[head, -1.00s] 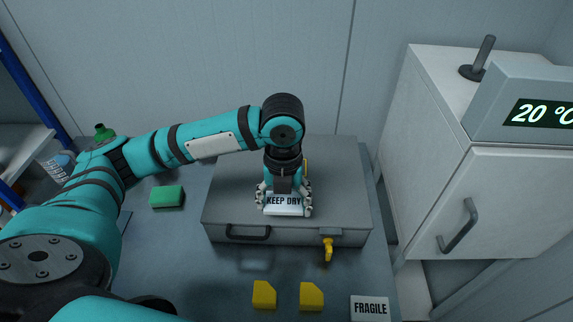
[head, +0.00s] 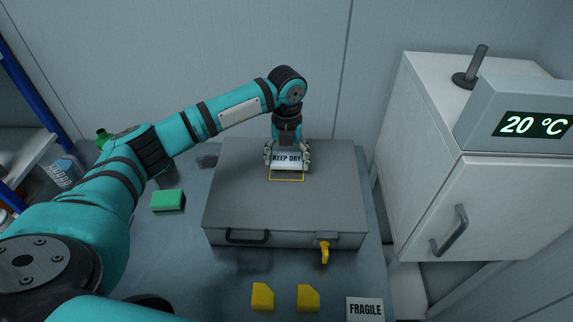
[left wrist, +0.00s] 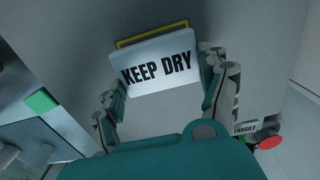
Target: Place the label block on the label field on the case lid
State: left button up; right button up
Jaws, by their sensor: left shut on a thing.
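My left gripper (head: 287,158) is shut on the white label block (head: 288,163), which reads KEEP DRY. The block is over the far part of the grey case lid (head: 240,190). The label field, a yellow outline (head: 286,180), shows at the block's near edge in the head view; the block hides the rest of it. In the left wrist view the block (left wrist: 155,62) lies between the fingers, with the yellow outline (left wrist: 152,33) along its upper edge. I cannot tell whether the block touches the lid. My right gripper is not in view.
A yellow latch (head: 324,252) and a black handle (head: 247,236) are on the case front. Two yellow blocks (head: 262,297) and a FRAGILE block (head: 365,309) lie in front. A green sponge-like block (head: 168,200) lies left. A white cabinet (head: 480,200) stands right.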

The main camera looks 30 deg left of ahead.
aim_at(286, 162)
pick_arm(q)
notch_tip(286, 162, down, 3)
jog(key=shift+s+f+p, duration=0.1)
jog(key=shift+p, duration=0.35)
jog(key=shift+f, duration=0.15)
jog(key=o, duration=0.8)
jog(key=shift+o, duration=0.2)
jog(key=shift+r, duration=0.35)
notch_tip(286, 162, up, 12)
jog(key=b, duration=0.2)
jog(key=shift+f, duration=0.15)
